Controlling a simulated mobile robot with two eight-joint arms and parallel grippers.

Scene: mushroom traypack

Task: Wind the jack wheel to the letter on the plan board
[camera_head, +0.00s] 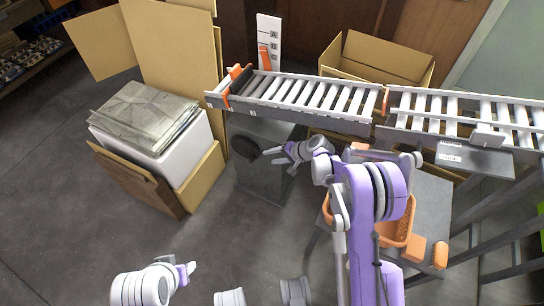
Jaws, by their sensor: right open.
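A dark round wheel shape (245,148), which looks like the jack wheel, is on the front of a grey box under the left end of the roller conveyor. My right gripper (270,157) is open and empty, just right of the wheel and seemingly close to it; I cannot tell whether they touch. A white upright board (269,28) with the letters A, B and C stands behind the conveyor, with an orange strip (264,58) low on it. I cannot tell whether this is the plan board. My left gripper (187,271) is low in the view, away from everything; its jaws are unclear.
The roller conveyor (300,95) runs across the upper right. A white box (160,150) with grey sheets stands left of the wheel among cardboard. An orange basket (397,232) is by my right arm on a grey table (432,200). The floor at left is free.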

